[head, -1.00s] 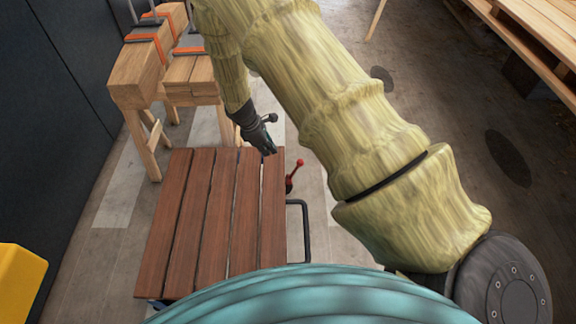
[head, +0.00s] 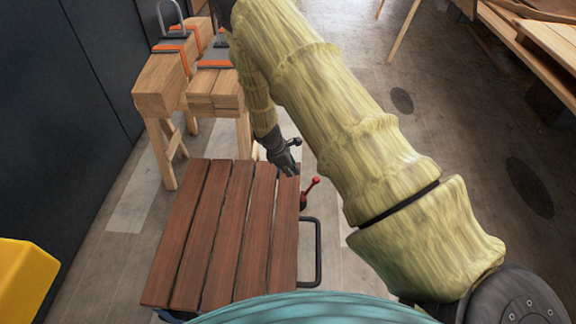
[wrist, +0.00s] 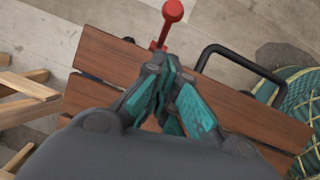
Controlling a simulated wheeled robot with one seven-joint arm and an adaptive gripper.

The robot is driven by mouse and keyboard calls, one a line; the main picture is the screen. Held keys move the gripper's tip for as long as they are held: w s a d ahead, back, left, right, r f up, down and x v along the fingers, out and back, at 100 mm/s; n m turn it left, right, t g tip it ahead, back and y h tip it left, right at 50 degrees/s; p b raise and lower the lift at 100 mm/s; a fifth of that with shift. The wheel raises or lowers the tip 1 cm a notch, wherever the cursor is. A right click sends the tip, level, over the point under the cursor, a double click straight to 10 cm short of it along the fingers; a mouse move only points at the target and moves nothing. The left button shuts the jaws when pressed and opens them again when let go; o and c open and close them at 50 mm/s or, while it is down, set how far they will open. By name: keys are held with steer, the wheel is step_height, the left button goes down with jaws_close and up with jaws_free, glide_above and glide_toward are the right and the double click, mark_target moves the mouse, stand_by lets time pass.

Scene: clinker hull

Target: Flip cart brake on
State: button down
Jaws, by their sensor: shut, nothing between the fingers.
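The cart (head: 222,235) has a top of dark reddish-brown slats and stands in front of me. Its brake lever, a red stick with a round knob (head: 313,182), is at the cart's right edge and tilts up to the right in the head view. In the wrist view the red brake lever (wrist: 171,14) rises just beyond my fingertips. My gripper (head: 291,168) is shut and empty above the far right corner of the cart, left of the lever. In the wrist view the fingers of my gripper (wrist: 172,68) meet near the lever's base, and contact cannot be told.
A dark tube handle (head: 318,250) sticks out from the cart's right side. Wooden trestles with timber and orange clamps (head: 190,85) stand behind the cart. A yellow object (head: 25,280) is at the lower left. Open floor (head: 365,240) lies right of the cart.

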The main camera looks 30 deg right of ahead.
mark_target(310, 188)
steer(key=s+d+f, duration=0.1)
steer(key=d+f, duration=0.3)
steer(key=shift+s+d+f, duration=0.3)
steer(key=shift+s+f, duration=0.1)
stand_by(0.4)
